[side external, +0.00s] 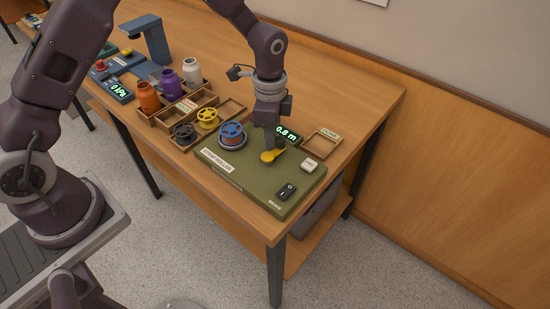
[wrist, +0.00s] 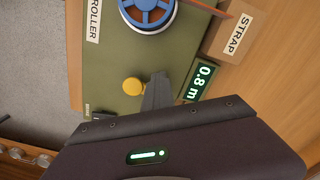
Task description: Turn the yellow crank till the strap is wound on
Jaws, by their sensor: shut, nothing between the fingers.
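The yellow crank (side external: 267,157) sits on the green board (side external: 225,172), below my gripper (side external: 269,147). In the wrist view its round yellow knob (wrist: 133,86) shows just left of my gripper's fingers (wrist: 157,93). The fingers are shut with nothing between them, close to the knob; I cannot tell whether they touch it. A blue spool (side external: 231,131) with some orange on it is mounted on the board, and part of it shows in the wrist view (wrist: 150,12). A lit display (side external: 288,134) reads 0.8 m. I cannot make out the strap's free end.
The board carries a black switch (side external: 286,191) and a white button (side external: 309,166). An empty wooden tray (side external: 307,149) stands behind it. Several bottles stand farther left.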

